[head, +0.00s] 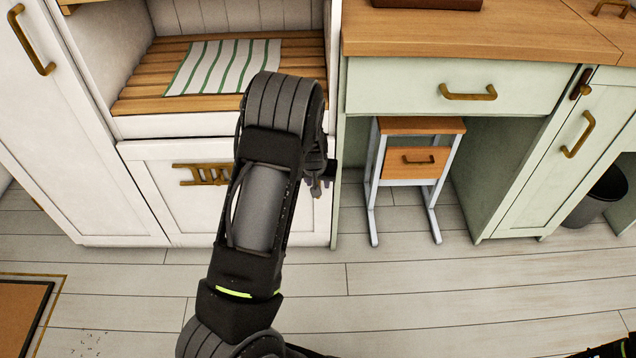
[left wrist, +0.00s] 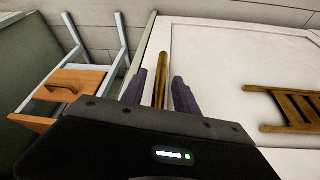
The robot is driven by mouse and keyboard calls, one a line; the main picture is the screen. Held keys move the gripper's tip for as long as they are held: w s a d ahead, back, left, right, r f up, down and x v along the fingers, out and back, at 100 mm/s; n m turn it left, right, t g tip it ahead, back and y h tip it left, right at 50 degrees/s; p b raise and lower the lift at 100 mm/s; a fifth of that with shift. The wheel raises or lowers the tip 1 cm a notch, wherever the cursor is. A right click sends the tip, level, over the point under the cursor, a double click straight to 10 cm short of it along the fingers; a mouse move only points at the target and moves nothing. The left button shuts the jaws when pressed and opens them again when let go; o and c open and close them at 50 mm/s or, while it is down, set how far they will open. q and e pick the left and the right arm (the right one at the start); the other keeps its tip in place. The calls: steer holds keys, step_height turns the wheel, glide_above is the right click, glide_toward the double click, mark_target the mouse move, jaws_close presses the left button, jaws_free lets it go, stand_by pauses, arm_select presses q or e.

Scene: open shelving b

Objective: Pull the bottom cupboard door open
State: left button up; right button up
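The bottom cupboard door (head: 158,198) is a white panel under the slatted shelf, and it looks closed. Its bare face also shows in the left wrist view (left wrist: 222,62). A slim brass handle bar (left wrist: 161,68) stands near the door's edge in the left wrist view. My left gripper (head: 318,185) is at the door's right side. In the left wrist view its two fingers (left wrist: 159,82) are open around the handle, with a small gap on each side. My arm hides the handle in the head view.
A brass ladder-shaped fitting (head: 200,174) is on the door face. A stool with an orange drawer (head: 416,160) stands right of the door, under the green counter drawer (head: 452,85). A dark bin (head: 600,195) stands far right. The plank floor (head: 420,290) in front is clear.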

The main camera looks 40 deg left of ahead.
arm_select(q)
steer(key=shift+c, duration=0.2)
jaws_close()
stand_by(1.3)
